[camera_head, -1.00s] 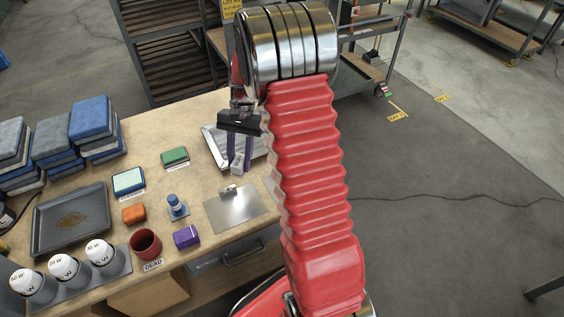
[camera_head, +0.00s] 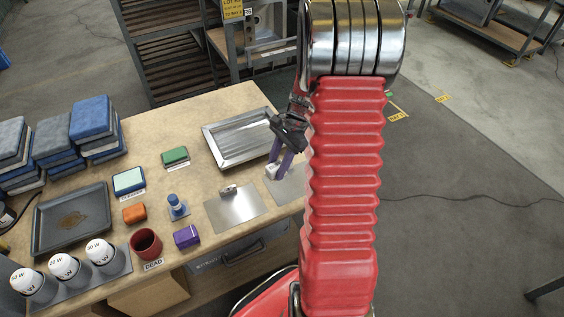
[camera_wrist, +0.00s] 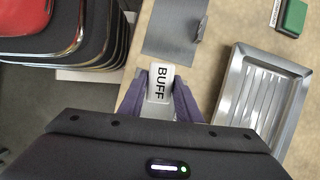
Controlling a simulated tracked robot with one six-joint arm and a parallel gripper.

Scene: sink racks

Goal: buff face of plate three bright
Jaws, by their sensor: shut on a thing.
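My gripper (camera_head: 279,165), with purple fingers, is shut on a pale grey block marked BUFF (camera_wrist: 160,79). The block also shows at the fingertips in the head view (camera_head: 271,172). It is at the left corner of a flat shiny plate (camera_head: 291,184) at the table's right edge; I cannot tell whether it touches. The arm partly hides this plate. A second flat plate (camera_head: 238,208), with a small knob-like piece (camera_head: 229,190) at its far edge, lies to the left; it shows in the wrist view (camera_wrist: 170,38). No number is readable on either plate.
A ribbed metal tray (camera_head: 214,130) lies behind the plates. A dark tray (camera_head: 40,215) lies farther left.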

